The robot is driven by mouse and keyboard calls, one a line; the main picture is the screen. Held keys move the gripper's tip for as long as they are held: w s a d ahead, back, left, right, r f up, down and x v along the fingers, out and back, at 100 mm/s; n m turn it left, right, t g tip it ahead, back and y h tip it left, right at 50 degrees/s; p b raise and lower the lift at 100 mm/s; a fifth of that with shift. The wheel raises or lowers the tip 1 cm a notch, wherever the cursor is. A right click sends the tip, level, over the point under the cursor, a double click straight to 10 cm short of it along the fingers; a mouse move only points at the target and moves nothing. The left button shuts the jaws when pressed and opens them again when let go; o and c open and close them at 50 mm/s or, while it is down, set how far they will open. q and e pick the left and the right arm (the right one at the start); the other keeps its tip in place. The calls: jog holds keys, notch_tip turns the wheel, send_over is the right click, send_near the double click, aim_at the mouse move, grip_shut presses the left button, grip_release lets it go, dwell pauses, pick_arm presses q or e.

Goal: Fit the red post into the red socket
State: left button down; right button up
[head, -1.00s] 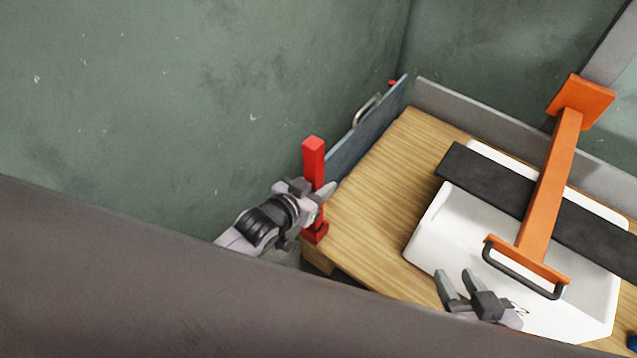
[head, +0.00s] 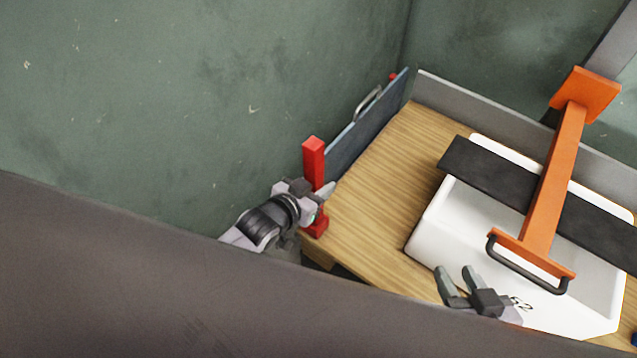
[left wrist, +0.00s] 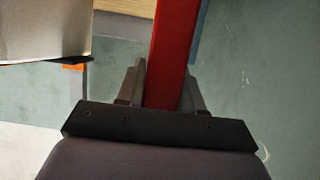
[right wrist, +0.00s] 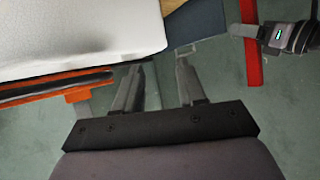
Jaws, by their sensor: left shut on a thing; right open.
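The red post (head: 314,160) stands upright at the near left corner of the wooden table. My left gripper (head: 322,192) is shut around its lower middle. In the left wrist view the post (left wrist: 173,50) runs between the two fingers (left wrist: 163,88); in the right wrist view it shows at upper right (right wrist: 249,45). A wider red piece (head: 318,224) is at the post's foot by the table corner; I cannot tell whether it is the red socket or the post's base. My right gripper (head: 457,280) is open and empty in front of a white block.
The white block (head: 440,235) lies on the table (head: 385,190) under a black bar (head: 485,178) and an orange press arm (head: 548,190) with a dark handle (head: 525,272). A blue-grey panel (head: 365,125) with a metal handle edges the table's left side.

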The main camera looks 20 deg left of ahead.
pick_arm(q)
jog(key=shift+f, duration=0.35)
pick_arm(e)
jog(key=shift+f, duration=0.25)
pick_arm(q)
jog(key=shift+f+b, duration=0.9)
jog(key=shift+f, duration=0.15)
jog(key=c, duration=0.6)
grip_release()
jog(key=shift+c, duration=0.2)
pick_arm(e)
jog(key=shift+r, duration=0.1)
jog(key=shift+a, duration=0.1)
pick_arm(q)
jog(key=p+v, duration=0.3)
jog(key=v, duration=0.4)
pick_arm(e)
jog(key=shift+s+d+r, duration=0.15)
jog(key=shift+d+r, duration=0.05)
jog(key=shift+d, duration=0.1)
pick_arm(q)
jog(key=shift+r, duration=0.1)
